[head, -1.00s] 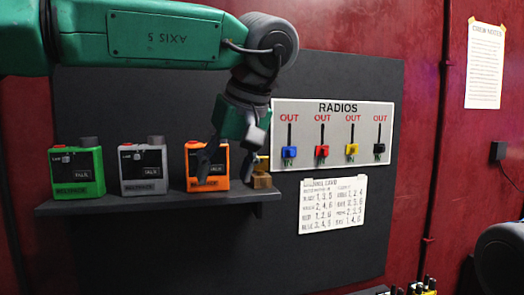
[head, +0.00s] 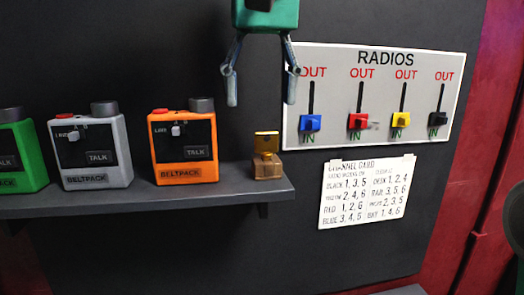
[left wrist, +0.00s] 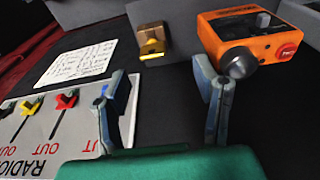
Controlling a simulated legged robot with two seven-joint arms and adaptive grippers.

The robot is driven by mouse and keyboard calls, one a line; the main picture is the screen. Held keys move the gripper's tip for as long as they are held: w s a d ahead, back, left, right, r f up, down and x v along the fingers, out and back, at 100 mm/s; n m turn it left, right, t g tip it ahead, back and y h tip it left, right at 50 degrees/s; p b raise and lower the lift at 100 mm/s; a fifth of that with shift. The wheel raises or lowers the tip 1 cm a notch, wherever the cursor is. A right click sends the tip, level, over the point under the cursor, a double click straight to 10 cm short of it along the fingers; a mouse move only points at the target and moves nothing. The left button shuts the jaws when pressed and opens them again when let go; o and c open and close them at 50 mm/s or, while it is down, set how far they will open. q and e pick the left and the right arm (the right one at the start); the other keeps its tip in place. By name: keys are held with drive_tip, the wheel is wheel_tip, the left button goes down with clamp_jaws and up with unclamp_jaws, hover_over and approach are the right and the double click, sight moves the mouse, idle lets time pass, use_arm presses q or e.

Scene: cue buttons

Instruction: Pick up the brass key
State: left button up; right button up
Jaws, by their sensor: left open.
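The brass key (head: 266,142) is a small gold plate standing upright on a wooden block (head: 267,170) at the right end of the dark shelf. In the left wrist view the key (left wrist: 152,48) shows ahead, beyond the fingers and between their directions. My left gripper (head: 261,98) is open and empty, fingers pointing down, apart from the key and above it in the head picture. Its two fingers also show in the left wrist view (left wrist: 160,72). My right gripper is not in view.
An orange beltpack (head: 184,148) stands left of the block on the shelf (head: 230,190), with grey (head: 92,152) and green (head: 20,157) ones further left. The RADIOS panel (head: 380,58) with sliders is to the right, above a white card (head: 365,190).

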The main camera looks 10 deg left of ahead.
sight(269, 132)
use_arm(q)
drive_tip(key=shift+w+d+f, duration=0.25)
drive_tip(key=shift+d+f, duration=0.1)
drive_tip(key=shift+f, duration=0.25)
drive_tip(key=shift+w+d+f, duration=0.2)
drive_tip(key=shift+d+f, duration=0.1)
drive_tip(key=shift+f, duration=0.25)
drive_tip(key=f, duration=0.3)
drive_tip(key=a+f, duration=0.1)
drive_tip(key=shift+w+f+b, duration=0.15)
drive_tip(key=shift+w+b, duration=0.15)
drive_tip(key=shift+w+a+f, duration=0.15)
drive_tip(key=shift+a+f, duration=0.1)
drive_tip(key=shift+a, duration=0.05)
drive_tip(key=shift+d+r, duration=0.1)
drive_tip(key=shift+d, duration=0.1)
drive_tip(key=c, duration=0.3)
drive_tip(key=shift+d, duration=0.35)
drive_tip(key=c, duration=0.9)
